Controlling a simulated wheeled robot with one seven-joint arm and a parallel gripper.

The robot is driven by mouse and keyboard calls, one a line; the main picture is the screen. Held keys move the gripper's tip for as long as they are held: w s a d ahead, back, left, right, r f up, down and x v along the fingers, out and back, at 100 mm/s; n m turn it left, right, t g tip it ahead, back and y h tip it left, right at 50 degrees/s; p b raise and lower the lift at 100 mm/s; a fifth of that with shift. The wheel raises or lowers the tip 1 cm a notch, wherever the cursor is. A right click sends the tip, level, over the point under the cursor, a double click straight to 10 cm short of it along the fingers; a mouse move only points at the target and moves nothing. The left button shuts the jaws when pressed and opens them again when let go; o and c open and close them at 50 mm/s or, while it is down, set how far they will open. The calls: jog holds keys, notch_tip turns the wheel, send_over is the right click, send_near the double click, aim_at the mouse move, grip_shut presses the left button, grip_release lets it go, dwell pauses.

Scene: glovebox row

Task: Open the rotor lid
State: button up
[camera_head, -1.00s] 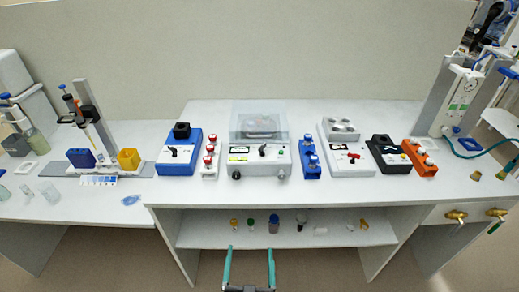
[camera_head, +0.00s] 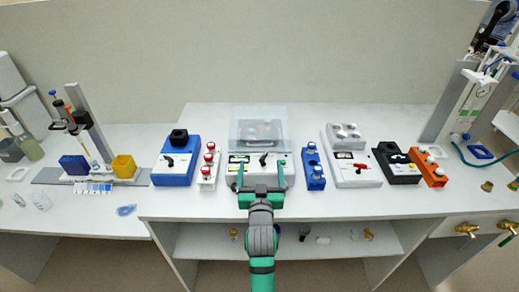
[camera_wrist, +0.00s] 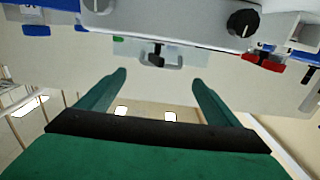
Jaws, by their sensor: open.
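A white centrifuge-like device (camera_head: 238,180) stands in the middle of the bench. In the wrist view my gripper (camera_wrist: 159,78) is also open with nothing between the fingers. A small black lever (camera_wrist: 157,56) shows beyond the fingertips there.
Left of the device are a red-capped rack (camera_head: 208,166) and a blue box (camera_head: 176,165). To its right are a blue rack (camera_head: 314,172), a white device (camera_head: 355,170) and a black box (camera_head: 399,167). Small items stand on the shelf below the bench top.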

aim_at(260, 150)
jog(key=w, duration=0.8)
jog(key=shift+d, duration=0.15)
jog(key=shift+w, duration=0.65)
jog(key=shift+c, duration=0.4)
